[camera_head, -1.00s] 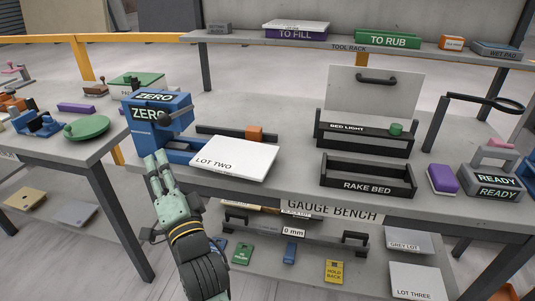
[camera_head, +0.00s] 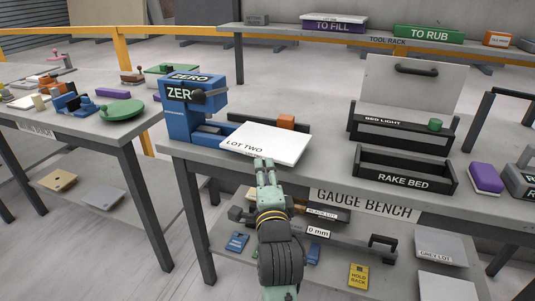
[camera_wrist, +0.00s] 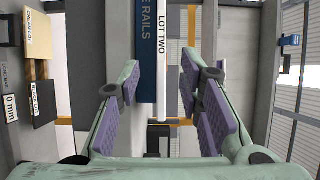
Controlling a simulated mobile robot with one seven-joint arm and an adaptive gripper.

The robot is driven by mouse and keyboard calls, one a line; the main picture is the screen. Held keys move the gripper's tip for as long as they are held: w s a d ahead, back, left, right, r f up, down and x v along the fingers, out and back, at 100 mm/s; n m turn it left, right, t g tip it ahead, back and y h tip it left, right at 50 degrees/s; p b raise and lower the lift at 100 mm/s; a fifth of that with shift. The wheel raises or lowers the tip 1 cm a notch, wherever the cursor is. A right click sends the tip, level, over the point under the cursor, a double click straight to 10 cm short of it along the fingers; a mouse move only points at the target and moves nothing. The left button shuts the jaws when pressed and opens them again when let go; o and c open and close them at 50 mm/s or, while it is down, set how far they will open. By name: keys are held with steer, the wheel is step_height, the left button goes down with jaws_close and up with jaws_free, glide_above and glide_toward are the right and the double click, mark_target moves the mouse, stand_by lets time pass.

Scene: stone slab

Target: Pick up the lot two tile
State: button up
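The lot two tile (camera_head: 265,141) is a flat white slab marked LOT TWO. In the wrist view my gripper (camera_wrist: 160,78) is open, with purple pads apart. The tile's white edge (camera_wrist: 162,60) shows in the gap between the fingers, touching neither pad. How deep it sits between them I cannot tell.
The blue ZERO device (camera_head: 192,108) stands close left of the tile. An orange block (camera_head: 286,121) on a dark rail is behind it. The RAKE BED tray (camera_head: 405,177) is to the right. A lower shelf holds tags and tiles, including a yellow tag (camera_head: 358,276).

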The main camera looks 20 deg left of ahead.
mark_target(263, 157)
steer(key=p+x, duration=0.1)
steer(key=x, duration=0.2)
steer(key=shift+w+a+r, duration=0.1)
steer(key=shift+w+r, duration=0.05)
steer(key=shift+w, duration=0.15)
steer(key=p+x, duration=0.1)
steer(key=x, duration=0.2)
steer(key=shift+w, duration=0.35)
steer(key=shift+w+a, duration=0.15)
steer(key=shift+w, duration=0.25)
jaws_close()
